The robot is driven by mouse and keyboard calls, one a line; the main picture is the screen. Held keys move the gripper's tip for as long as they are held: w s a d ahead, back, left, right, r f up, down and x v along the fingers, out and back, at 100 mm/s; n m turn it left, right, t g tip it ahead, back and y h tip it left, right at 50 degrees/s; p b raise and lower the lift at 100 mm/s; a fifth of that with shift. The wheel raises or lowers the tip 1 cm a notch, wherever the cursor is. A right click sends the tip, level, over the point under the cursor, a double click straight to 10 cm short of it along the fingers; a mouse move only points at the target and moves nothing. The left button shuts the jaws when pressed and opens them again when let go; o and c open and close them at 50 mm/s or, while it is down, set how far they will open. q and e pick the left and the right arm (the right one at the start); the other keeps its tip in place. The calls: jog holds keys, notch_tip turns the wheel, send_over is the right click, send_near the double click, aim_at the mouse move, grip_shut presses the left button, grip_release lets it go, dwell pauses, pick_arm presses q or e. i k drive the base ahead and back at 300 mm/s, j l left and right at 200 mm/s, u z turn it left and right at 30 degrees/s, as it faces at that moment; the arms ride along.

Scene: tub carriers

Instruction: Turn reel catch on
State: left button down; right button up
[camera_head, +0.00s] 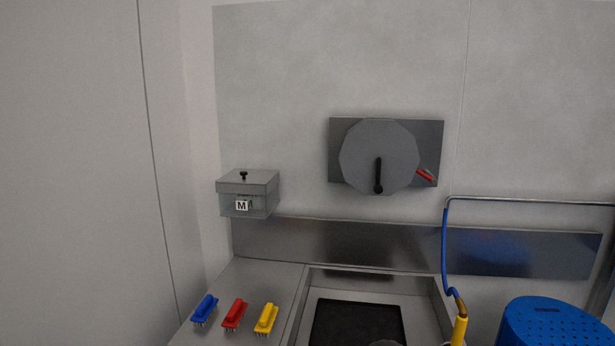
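A hose reel (365,153) is mounted on a dark backing plate (432,140) on the wall. It has a round grey disc with a black crank handle (379,176) hanging down. A small red catch lever (425,175) sticks out at the reel's lower right edge and slants down to the right. The lever is small in view, so I cannot tell its setting. Neither of my grippers is in the picture.
A lidded box (248,184) marked M hangs on the wall at left. Blue (205,309), red (235,314) and yellow (266,319) brushes lie on the counter (262,278). A blue hose (445,245), a rail (530,201) and a blue tub (548,325) are at right.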

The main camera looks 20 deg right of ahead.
aim_at(421, 172)
jog(key=z, duration=1.5)
